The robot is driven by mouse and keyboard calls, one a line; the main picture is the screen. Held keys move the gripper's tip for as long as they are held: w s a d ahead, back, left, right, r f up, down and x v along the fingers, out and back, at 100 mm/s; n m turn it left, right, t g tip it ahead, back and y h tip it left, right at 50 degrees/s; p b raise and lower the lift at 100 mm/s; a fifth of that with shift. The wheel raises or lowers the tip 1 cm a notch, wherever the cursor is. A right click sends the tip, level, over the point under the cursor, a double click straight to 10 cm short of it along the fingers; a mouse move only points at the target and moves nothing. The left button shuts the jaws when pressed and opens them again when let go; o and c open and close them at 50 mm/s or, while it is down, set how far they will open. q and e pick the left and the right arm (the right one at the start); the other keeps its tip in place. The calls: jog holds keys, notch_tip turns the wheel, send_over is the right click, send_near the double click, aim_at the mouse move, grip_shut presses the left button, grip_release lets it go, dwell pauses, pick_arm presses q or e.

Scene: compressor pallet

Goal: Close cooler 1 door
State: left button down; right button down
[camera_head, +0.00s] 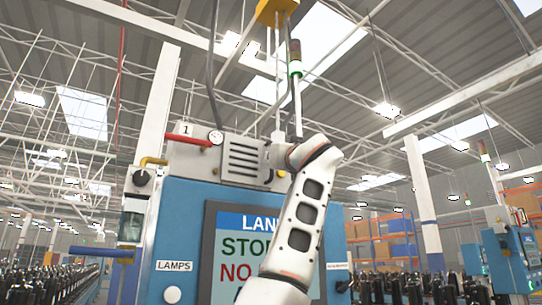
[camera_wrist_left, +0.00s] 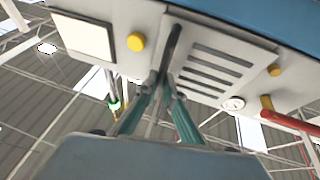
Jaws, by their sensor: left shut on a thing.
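The cooler 1 unit is a pale grey box (camera_head: 190,170) marked "1" on top of the blue cabinet. Its door is a slotted grey panel (camera_head: 243,160), also seen large in the left wrist view (camera_wrist_left: 222,68). A dark upright handle (camera_wrist_left: 173,45) runs along the door's edge in that view. My left gripper (camera_wrist_left: 163,90) is shut on the lower end of this handle. In the head view my left arm hides the handle and fingertips. I cannot tell how far the door stands open. My right gripper is not in view.
A red pipe (camera_head: 188,139) and a round gauge (camera_head: 216,137) sit left of the door. A display screen (camera_head: 235,245) is on the cabinet below. A signal tower (camera_head: 296,75) with a green light rises behind. A yellow knob (camera_wrist_left: 136,42) is near the handle.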

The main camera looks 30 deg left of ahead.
pick_arm(q)
jog(key=shift+w+d+t+h, duration=0.2)
jog(key=shift+w+t+h, duration=0.05)
jog(key=shift+t+h, duration=0.05)
jog(key=c, duration=2.6)
grip_release()
jog(key=o, duration=0.4)
jog(key=shift+w+f, duration=0.15)
jog(key=shift+w, duration=0.15)
jog(key=shift+o, duration=0.2)
jog(key=shift+w+f, duration=0.1)
jog(key=shift+w, duration=0.05)
jog(key=v, duration=0.7)
jog(key=shift+d, duration=0.2)
